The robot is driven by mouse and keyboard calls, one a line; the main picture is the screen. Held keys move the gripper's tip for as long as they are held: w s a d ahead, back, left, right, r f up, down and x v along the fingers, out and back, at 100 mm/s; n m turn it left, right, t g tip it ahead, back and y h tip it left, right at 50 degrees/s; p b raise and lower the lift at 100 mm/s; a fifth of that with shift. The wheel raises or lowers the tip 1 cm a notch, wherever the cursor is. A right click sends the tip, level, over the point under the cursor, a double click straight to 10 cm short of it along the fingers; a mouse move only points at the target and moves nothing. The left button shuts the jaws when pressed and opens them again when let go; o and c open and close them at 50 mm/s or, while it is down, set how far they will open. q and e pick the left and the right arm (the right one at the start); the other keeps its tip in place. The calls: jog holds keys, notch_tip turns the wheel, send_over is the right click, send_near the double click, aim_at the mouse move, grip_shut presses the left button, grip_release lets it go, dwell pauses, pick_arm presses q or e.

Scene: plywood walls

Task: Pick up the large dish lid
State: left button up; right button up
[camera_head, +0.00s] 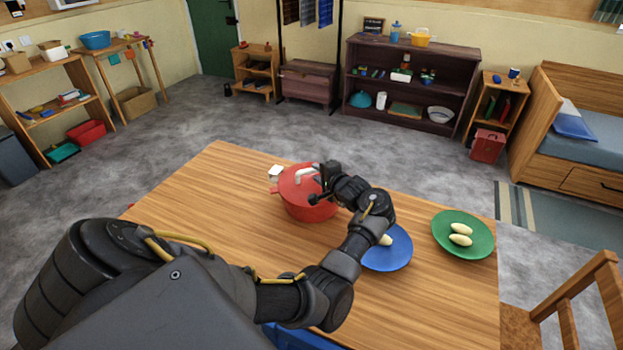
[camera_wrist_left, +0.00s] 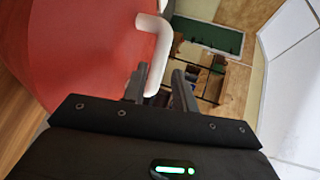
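The large dish lid (camera_head: 294,186) is red with a pale arched handle (camera_head: 306,174) and sits on a red pot (camera_head: 308,212) on the wooden table. My left gripper (camera_head: 318,186) is at the lid's right side, by the handle. In the left wrist view, the red lid (camera_wrist_left: 70,50) fills the left side. The pale handle (camera_wrist_left: 156,60) reaches down between the two fingers of my left gripper (camera_wrist_left: 160,82), which stand apart with a gap on the right finger's side. My right gripper is not in view.
A blue plate (camera_head: 392,256) with pale food lies under my left forearm. A green plate (camera_head: 450,222) with two pale oval pieces is to its right. A small white object (camera_head: 276,171) is behind the pot. The table's left part (camera_head: 200,200) is clear. A chair (camera_head: 570,300) stands at the right.

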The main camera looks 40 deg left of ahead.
aim_at(313, 172)
pick_arm(q)
jog(key=x, duration=0.4)
jog(key=shift+a+f, duration=0.2)
jog(key=shift+f, duration=0.05)
jog(key=shift+d, duration=0.1)
jog(key=shift+c, duration=0.3)
grip_shut()
